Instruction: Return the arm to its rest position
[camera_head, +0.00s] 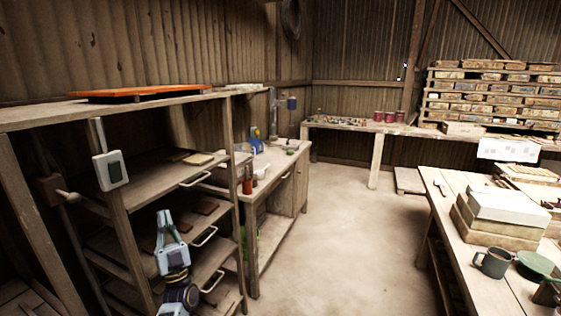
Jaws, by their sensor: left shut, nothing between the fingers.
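My left gripper (167,224) is raised at the lower left, its fingers pointing up and closed together with nothing between them. It is in front of the wooden shelf rack (130,180), at the height of its middle shelves. I cannot tell how close it is to the shelf edges. Part of my left arm shows below it at the bottom edge. My right gripper does not show.
A grey switch box (110,170) hangs on the rack's post. Pull handles (204,236) stick out from the shelves. A workbench (500,270) with boxes (508,205) and a mug (493,262) stands at the right. The floor (340,240) between is clear.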

